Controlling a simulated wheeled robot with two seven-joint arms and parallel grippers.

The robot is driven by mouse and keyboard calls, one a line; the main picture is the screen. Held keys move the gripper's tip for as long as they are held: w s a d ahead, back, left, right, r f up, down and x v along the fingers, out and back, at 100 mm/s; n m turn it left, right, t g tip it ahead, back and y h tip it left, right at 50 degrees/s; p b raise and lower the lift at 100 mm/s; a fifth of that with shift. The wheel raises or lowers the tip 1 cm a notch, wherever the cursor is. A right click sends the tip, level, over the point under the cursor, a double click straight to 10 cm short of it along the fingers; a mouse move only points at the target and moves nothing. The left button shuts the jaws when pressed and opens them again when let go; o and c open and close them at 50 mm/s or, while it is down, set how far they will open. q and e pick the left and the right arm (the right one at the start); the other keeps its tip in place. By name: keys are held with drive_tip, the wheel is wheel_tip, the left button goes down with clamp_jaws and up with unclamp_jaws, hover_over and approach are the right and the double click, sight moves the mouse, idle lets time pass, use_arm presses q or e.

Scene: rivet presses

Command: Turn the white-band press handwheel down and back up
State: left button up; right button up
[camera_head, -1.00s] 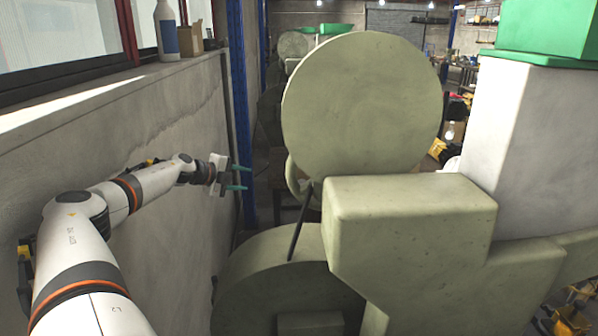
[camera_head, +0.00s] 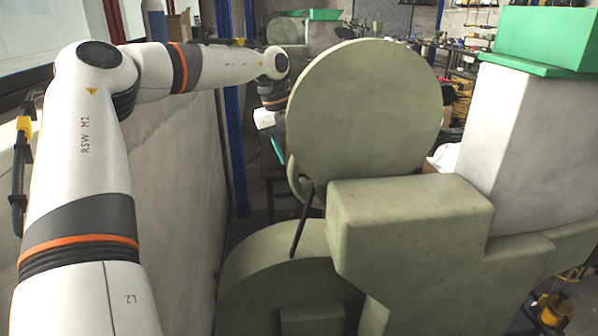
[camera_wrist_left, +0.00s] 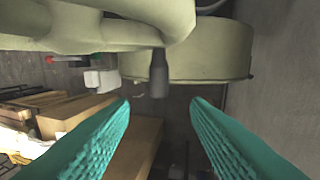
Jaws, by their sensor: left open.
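The pale green press stands in front of me, with a large round disc (camera_head: 365,120) and a wide white section (camera_head: 520,135) at its right. In the left wrist view, a pale green curved part (camera_wrist_left: 110,25), seemingly the handwheel, crosses the top. A short dark grey grip (camera_wrist_left: 159,75) hangs from it. My left gripper (camera_head: 278,147) is at the left edge of the disc, partly hidden behind it. Its teal fingers (camera_wrist_left: 160,112) are open and empty, below the grip in that picture, not closed on it. My right gripper is out of view.
A grey wall (camera_head: 175,150) with a window runs along the left, close to my left arm. A blue post (camera_head: 236,150) stands behind the arm. The wrist view shows cardboard boxes (camera_wrist_left: 130,145) below.

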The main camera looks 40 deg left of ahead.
use_arm(q)
drive_tip(key=p+x, duration=0.2)
drive_tip(key=x, duration=0.5)
clamp_jaws()
